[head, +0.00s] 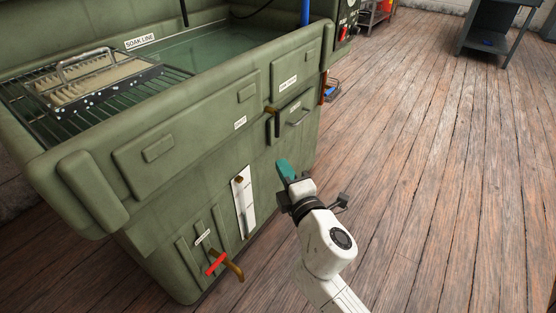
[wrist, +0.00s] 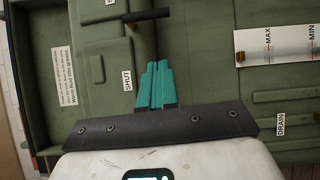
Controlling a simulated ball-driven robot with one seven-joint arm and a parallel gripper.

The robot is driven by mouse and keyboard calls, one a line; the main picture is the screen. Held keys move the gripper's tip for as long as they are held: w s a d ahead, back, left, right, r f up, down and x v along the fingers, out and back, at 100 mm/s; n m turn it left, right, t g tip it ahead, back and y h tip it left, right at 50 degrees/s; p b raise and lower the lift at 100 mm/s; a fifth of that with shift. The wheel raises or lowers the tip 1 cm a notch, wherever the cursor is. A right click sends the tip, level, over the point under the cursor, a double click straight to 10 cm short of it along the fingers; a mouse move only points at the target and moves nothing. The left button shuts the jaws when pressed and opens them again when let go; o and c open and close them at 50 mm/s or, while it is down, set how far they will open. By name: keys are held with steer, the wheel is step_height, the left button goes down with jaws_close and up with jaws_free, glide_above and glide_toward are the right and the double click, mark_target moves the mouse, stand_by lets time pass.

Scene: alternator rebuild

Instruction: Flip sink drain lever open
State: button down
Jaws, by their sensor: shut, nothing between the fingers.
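The green soak sink (head: 200,195) stands at the left. Low on its front, a red lever (head: 215,264) sits at a brass-coloured drain spout (head: 235,270), under a small label (head: 202,237). That lever does not show in the wrist view, though a DRAIN label (wrist: 281,125) does. My gripper (head: 283,167) has its teal fingers shut and empty, in front of the sink's right part, above and right of the red lever and apart from it. The fingers also show in the wrist view (wrist: 156,68), below a dark bar handle (wrist: 148,14) and beside a SHUT label (wrist: 127,79).
A white MAX/MIN level strip (head: 244,203) is on the sink front between the red lever and my gripper. A wire rack (head: 70,120) with a metal basket lies over the basin. The wooden floor (head: 430,170) is open at right; a dark table (head: 495,30) stands behind.

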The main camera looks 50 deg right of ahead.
steer(key=shift+v, duration=1)
steer(key=shift+d, duration=0.1)
steer(key=s+f+m+g+y, duration=0.2)
steer(key=s+f+m+g, duration=0.45)
steer(key=f+m, duration=0.35)
steer(key=s+a+f+m+g+y, duration=0.2)
steer(key=s+a+f+g+y, duration=0.55)
steer(key=s+a+f, duration=0.35)
step_height(320, 180, up, 31)
steer(key=a+p, duration=0.1)
steer(key=p, duration=3)
steer(key=shift+a+r+g, duration=0.2)
steer(key=shift+g, duration=0.1)
